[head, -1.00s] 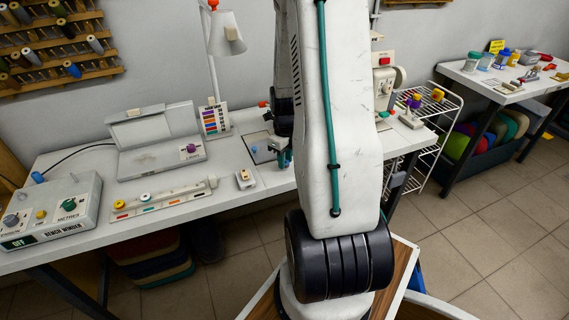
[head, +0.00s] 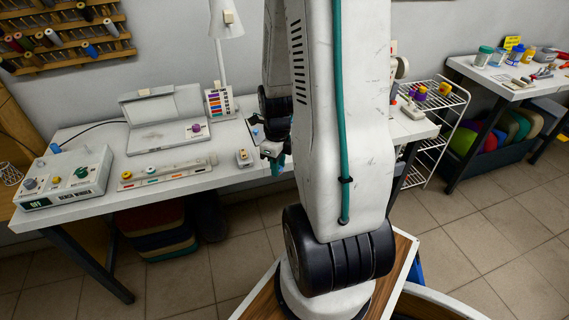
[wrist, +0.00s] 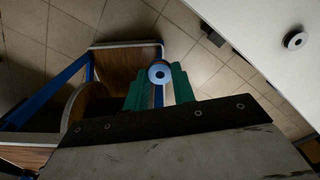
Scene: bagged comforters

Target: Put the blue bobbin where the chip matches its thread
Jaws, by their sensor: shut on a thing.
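My gripper (wrist: 159,86) has green fingers and is shut on the blue bobbin (wrist: 159,73), a light blue disc with a dark centre hole. In the head view my gripper (head: 275,160) is at the table's front edge, right of the rack, and the bobbin cannot be made out there. The long pale rack (head: 192,171) lies near the front of the table, with coloured chips along its front. The individual chips are too small to read surely.
The bench winder box (head: 65,187) stands left of the rack. My arm hides the table's right part.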

